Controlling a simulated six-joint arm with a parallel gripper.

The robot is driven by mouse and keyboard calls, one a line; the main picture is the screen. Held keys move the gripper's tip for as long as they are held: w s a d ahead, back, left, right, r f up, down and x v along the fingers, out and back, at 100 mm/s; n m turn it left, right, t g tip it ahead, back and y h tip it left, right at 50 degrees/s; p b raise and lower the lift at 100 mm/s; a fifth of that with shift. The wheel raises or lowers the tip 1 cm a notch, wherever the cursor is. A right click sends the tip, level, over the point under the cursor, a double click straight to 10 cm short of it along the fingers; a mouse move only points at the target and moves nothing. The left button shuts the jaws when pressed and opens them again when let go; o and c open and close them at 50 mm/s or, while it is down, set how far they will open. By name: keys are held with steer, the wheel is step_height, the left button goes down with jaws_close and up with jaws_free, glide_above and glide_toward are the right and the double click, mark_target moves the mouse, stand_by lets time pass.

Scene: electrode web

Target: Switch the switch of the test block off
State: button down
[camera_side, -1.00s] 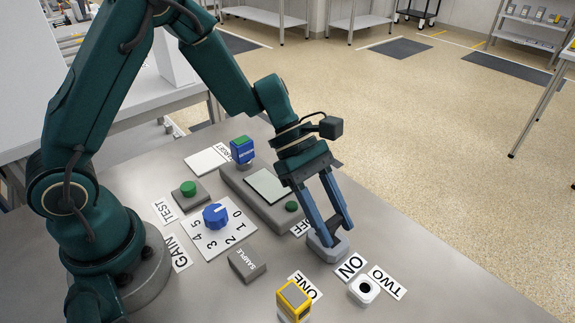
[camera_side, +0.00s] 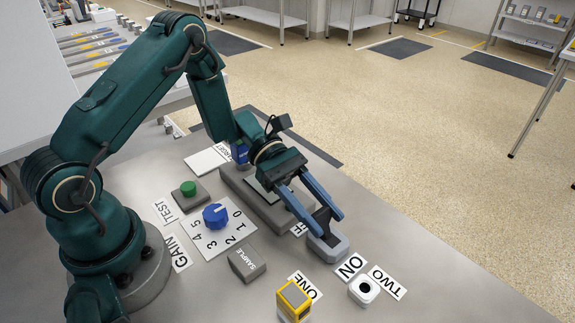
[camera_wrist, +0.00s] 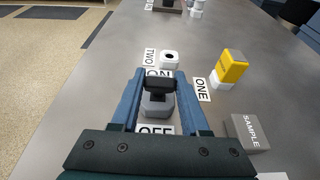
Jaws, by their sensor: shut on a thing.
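The switch has a grey base (camera_side: 328,248) and a black lever (camera_side: 322,216), and stands between the OFF and ON labels. My gripper (camera_side: 331,224) is shut on the lever, with one blue finger on each side. In the side view the lever leans toward the OFF label, which my gripper partly hides. In the wrist view the black lever (camera_wrist: 160,87) sits between the fingertips above the grey base (camera_wrist: 157,106). The ON label (camera_side: 350,267) is in front of the base. The OFF label (camera_wrist: 156,130) is on the near side in the wrist view.
A yellow block (camera_side: 294,299), a white socket (camera_side: 364,289) and the SAMPLE block (camera_side: 247,265) stand nearby. The blue dial (camera_side: 216,216) and green button (camera_side: 188,188) are to the left. The grey console (camera_side: 262,205) lies under my forearm.

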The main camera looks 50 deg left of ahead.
mark_target(317, 211)
steer(key=shift+c, duration=2)
jaws_free()
steer(key=shift+a, duration=0.1)
steer(key=shift+v, duration=2.5)
